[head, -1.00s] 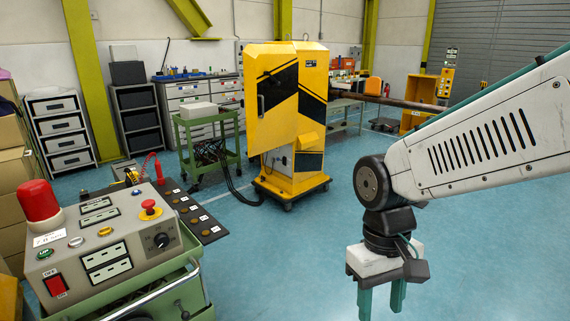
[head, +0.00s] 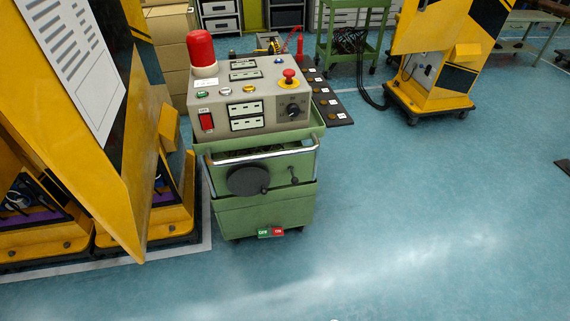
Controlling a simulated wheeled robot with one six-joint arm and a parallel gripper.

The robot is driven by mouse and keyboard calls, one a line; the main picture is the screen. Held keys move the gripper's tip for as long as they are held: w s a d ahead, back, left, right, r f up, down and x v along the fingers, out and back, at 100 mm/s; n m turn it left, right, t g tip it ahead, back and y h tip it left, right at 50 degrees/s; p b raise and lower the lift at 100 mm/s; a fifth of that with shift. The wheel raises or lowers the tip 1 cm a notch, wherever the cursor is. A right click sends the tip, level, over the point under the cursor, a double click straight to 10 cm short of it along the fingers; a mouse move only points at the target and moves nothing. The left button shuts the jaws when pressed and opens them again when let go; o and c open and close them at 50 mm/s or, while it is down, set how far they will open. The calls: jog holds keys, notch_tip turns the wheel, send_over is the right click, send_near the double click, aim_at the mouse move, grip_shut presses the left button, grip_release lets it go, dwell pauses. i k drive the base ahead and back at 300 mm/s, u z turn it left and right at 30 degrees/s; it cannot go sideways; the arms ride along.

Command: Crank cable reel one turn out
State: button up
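In the head view, a dark round reel (head: 248,180) is mounted on the front of a green wheeled cart (head: 265,210). A small dark knob or handle sits at the reel's lower right, and a separate small dark lever (head: 293,177) is to the right of the reel. I cannot tell which of them is the crank. No cable can be made out on the reel. A chrome rail (head: 262,153) runs across the cart above the reel. My gripper and arm are out of the picture.
A control box (head: 250,95) with a red beacon (head: 201,50) tops the cart. A yellow cabinet with a slanted open panel (head: 95,110) stands close on the left. Another yellow cabinet (head: 435,70) stands at the back right. The blue floor (head: 420,210) in front and to the right is clear.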

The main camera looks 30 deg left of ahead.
aim_at(252, 178)
jog(key=u, duration=1.15)
jog(key=k, duration=0.4)
jog(key=u, duration=0.25)
jog(key=i, duration=0.45)
